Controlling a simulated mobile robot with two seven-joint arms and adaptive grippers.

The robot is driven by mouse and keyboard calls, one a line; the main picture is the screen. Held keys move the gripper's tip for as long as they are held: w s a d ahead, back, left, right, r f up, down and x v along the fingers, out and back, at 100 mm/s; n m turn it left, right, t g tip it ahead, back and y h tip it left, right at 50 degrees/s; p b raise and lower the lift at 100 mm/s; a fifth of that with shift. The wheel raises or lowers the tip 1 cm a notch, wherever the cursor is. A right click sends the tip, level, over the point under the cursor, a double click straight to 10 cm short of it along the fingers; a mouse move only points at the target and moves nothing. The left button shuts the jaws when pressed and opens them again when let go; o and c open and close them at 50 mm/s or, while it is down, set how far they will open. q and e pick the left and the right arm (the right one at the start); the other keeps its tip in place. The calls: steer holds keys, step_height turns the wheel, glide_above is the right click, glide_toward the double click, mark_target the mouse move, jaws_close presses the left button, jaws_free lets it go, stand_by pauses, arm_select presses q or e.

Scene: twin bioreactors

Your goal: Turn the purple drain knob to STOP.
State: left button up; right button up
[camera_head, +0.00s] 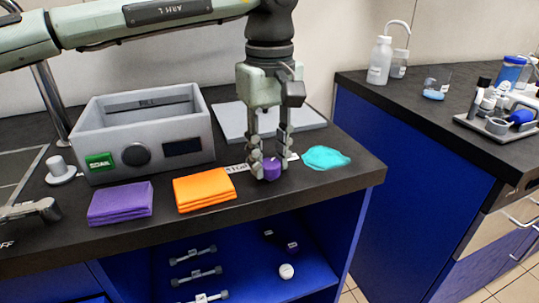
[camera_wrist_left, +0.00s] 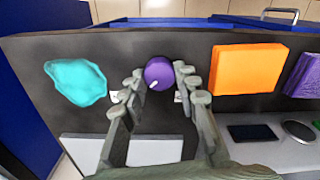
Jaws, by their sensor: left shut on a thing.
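The purple drain knob (camera_head: 272,169) stands on the dark counter near its front edge. My left gripper (camera_head: 271,163) reaches down from above with its fingers on either side of the knob and is shut on it. In the left wrist view, the purple knob (camera_wrist_left: 159,73) sits between the fingertips, and a pale pointer mark shows on its top. A white label strip lies on the counter by the knob, partly hidden by the fingers; its lettering is only partly readable.
An orange folded cloth (camera_head: 204,189) and a purple folded cloth (camera_head: 120,203) lie left of the knob. A teal cloth (camera_head: 326,158) lies right. A grey box-shaped bath (camera_head: 145,133) and a flat grey plate (camera_head: 233,119) stand behind. Shelves with small items are below.

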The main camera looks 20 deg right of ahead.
arm_select(q)
steer(key=shift+n+b, duration=0.3)
steer(key=shift+n, duration=0.8)
steer(key=n, duration=0.2)
steer(key=shift+n+b, duration=0.3)
steer(key=shift+b, duration=0.05)
steer(key=n+b, duration=0.1)
steer(key=n, duration=0.2)
steer(key=shift+n, duration=1.2)
steer(key=n+b, duration=0.1)
steer(key=n, duration=0.2)
steer(key=shift+s+n, duration=0.1)
steer(key=shift+n, duration=0.2)
steer(key=n, duration=0.2)
steer(key=shift+a+n+b, duration=0.1)
steer(key=shift+n+b, duration=0.2)
steer(key=shift+n, duration=0.7)
arm_select(e)
steer(key=d+v, duration=0.1)
steer(key=v, duration=0.9)
steer(key=shift+d+t+h, duration=0.25)
steer(key=shift+t+h, duration=0.05)
steer(key=shift+w+r, duration=0.2)
steer(key=shift+r, duration=0.05)
